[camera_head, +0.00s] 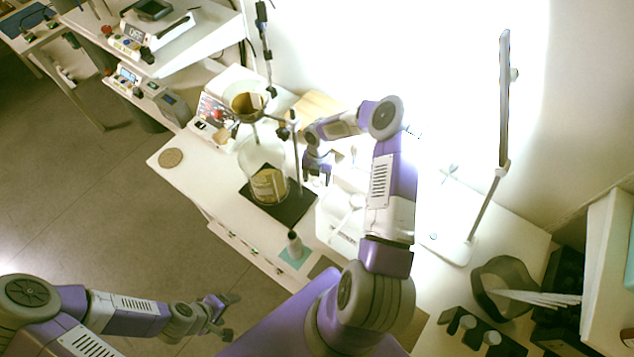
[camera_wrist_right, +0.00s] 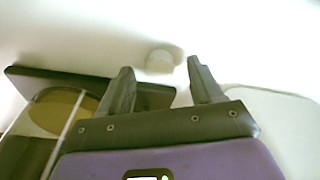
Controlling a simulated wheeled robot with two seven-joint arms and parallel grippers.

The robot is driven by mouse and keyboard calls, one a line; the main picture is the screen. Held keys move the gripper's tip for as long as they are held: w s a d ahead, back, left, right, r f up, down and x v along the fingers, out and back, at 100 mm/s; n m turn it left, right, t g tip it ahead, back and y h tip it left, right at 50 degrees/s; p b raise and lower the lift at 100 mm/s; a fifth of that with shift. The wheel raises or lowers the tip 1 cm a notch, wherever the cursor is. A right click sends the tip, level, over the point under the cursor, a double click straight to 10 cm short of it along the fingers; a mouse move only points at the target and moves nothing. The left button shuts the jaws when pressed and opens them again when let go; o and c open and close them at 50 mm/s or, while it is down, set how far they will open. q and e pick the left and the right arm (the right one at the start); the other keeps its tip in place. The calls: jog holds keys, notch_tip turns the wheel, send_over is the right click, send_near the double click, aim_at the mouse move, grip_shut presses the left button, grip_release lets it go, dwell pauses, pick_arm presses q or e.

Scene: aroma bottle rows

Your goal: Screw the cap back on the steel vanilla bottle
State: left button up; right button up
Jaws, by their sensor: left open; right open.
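A small grey-white bottle with a narrow neck (camera_head: 294,243) stands upright on a teal mat at the table's front; I take it for the steel vanilla bottle. I cannot read a label or make out a cap on it. My right gripper (camera_head: 318,178) is low over the table behind it, beside the dark stand base. In the right wrist view the open fingers (camera_wrist_right: 163,80) point at a small pale round piece (camera_wrist_right: 160,61), perhaps the cap, lying on the white surface just beyond the fingertips. My left gripper (camera_head: 228,316) is open and empty, out over the floor.
A large glass vessel (camera_head: 262,160) with yellowish contents stands on a dark stand base (camera_head: 298,206), close left of my right gripper. A funnel (camera_head: 247,101) hangs above it. A white tray (camera_head: 335,234) lies right of the bottle. A tall lamp (camera_head: 486,200) stands further right.

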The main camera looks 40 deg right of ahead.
aim_at(317, 180)
jog(key=shift+f, duration=0.4)
jog(key=shift+c, duration=0.4)
jog(key=c, duration=1)
jog(key=shift+r, duration=0.15)
notch_tip(317, 180, up, 10)
jog(key=shift+f+p, duration=0.1)
jog(key=shift+p, duration=0.65)
